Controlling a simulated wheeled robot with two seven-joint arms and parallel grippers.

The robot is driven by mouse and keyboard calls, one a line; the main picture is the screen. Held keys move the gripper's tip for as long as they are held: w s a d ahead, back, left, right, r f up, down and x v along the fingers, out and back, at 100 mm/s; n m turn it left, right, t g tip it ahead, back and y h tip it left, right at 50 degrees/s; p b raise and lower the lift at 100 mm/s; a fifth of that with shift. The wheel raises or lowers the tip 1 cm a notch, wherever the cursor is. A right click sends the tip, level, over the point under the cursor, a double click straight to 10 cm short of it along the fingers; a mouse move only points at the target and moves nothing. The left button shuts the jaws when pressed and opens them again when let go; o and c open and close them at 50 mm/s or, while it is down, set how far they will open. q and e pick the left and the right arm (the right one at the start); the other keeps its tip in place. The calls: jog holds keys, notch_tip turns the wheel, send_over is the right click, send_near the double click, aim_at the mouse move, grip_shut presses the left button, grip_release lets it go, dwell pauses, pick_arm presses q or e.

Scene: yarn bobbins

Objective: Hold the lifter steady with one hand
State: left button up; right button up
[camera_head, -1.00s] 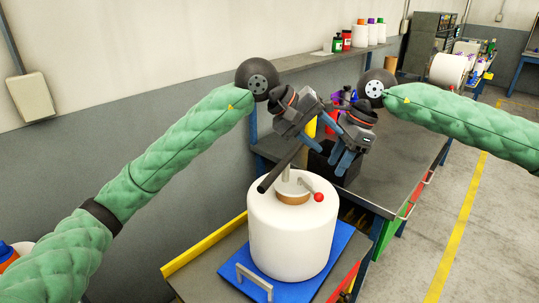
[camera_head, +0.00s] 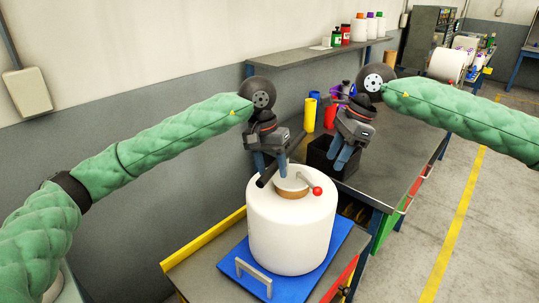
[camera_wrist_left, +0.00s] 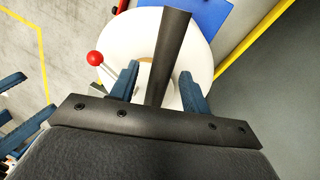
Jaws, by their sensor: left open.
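The white bobbin (camera_head: 290,240) stands upright with a brown core on top. The lifter stands at its core, with a dark bar (camera_head: 268,174) and a lever ending in a red ball (camera_head: 317,191). My left gripper (camera_head: 270,168) is just above the bobbin. In the left wrist view the bar (camera_wrist_left: 170,50) runs between the open fingers (camera_wrist_left: 157,85), with gaps at both sides. The fingers hide part of the lifter in the head view. My right gripper (camera_head: 341,160) is empty, right of and above the bobbin; its fingers look apart.
The bobbin stands on a blue base (camera_head: 340,238) with a metal handle (camera_head: 254,278), on a yellow-edged cart. The wall is close at left.

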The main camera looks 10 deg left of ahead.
pick_arm(q)
jog(key=shift+s+d+f, duration=0.1)
jog(key=shift+d+f, duration=0.05)
jog(key=shift+f, duration=0.55)
jog(key=shift+d+f, duration=0.15)
jog(key=shift+f, duration=0.5)
